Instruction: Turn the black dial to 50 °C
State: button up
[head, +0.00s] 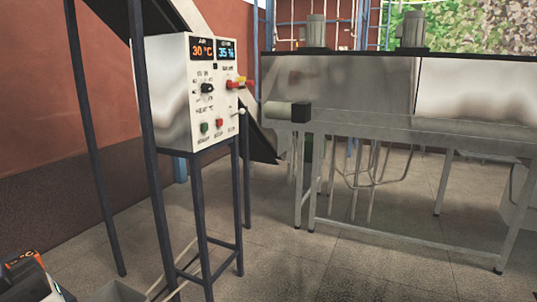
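The black dial (207,88) sits on the front of a white control box (172,95), below the displays and left of centre on the panel. A small scale surrounds it, too small to read, and I cannot tell exactly where its pointer stands. The orange display (203,50) above it reads 30 °C. The blue display (227,50) beside it reads about 35, with a unit too small to read surely. My gripper does not show in the head view.
The panel also carries a red-and-yellow switch (238,83), a green button (204,127), a red button (219,122) and a lever (239,112). Dark legs (201,230) hold the box up. A steel machine (400,90) stands at right. Floor (350,260) in front is clear.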

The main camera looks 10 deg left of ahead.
aim_at(206, 88)
jog(key=i+l+u, duration=0.1)
jog(key=i, duration=1.2)
jog(key=i+l+u, duration=0.15)
jog(key=i+u, duration=0.25)
jog(key=i+l+u, duration=0.35)
jog(key=i, duration=0.2)
jog(key=i+l+u, duration=0.4)
jog(key=i+j, duration=0.05)
